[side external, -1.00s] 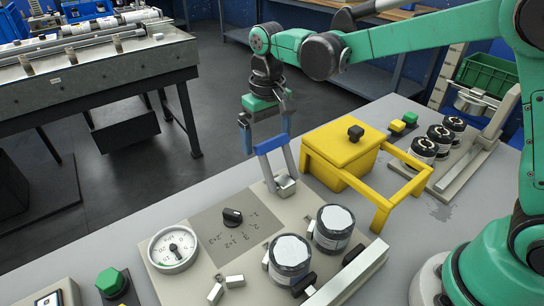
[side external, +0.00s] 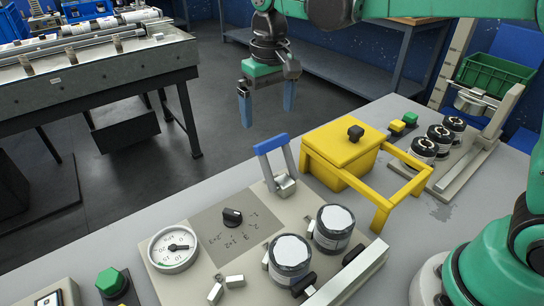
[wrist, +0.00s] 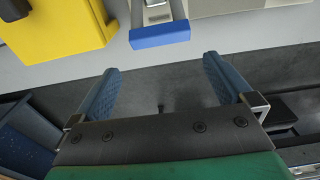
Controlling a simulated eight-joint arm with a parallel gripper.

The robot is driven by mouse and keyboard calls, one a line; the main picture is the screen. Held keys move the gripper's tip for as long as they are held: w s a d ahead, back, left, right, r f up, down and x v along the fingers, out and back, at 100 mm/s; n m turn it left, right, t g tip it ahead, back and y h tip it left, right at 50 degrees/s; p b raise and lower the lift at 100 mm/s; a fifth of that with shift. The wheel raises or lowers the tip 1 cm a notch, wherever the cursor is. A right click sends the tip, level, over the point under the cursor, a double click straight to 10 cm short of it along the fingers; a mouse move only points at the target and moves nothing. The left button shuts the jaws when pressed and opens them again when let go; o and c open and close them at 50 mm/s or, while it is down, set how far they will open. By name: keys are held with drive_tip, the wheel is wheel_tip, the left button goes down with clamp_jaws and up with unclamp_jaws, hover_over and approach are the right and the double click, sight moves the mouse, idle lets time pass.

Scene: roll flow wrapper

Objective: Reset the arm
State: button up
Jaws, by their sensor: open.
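My gripper (side external: 267,104) is open and empty in the side external view, with its two blue fingers pointing down. It hangs above and apart from the blue-handled lever (side external: 272,145) on the grey panel. In the wrist view my gripper (wrist: 160,85) shows its two blue fingers spread wide with nothing between them. The lever's blue grip (wrist: 160,33) lies beyond the fingertips in that view. The upper part of my arm is cut off by the top of the side external view.
A yellow box (side external: 343,150) with a yellow frame stands right of the lever; it also shows in the wrist view (wrist: 60,28). The panel carries a round gauge (side external: 173,249), a black knob (side external: 232,217) and two white-topped rolls (side external: 289,257). Air above the bench is clear.

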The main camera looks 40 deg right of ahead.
drive_tip(key=s+d+f+t, duration=0.2)
drive_tip(key=s+d+t, duration=0.4)
drive_tip(key=s, duration=0.5)
drive_tip(key=shift+s+d+t, duration=0.25)
drive_tip(key=shift+s+t, duration=0.15)
drive_tip(key=shift+f, duration=0.1)
idle(2.7)
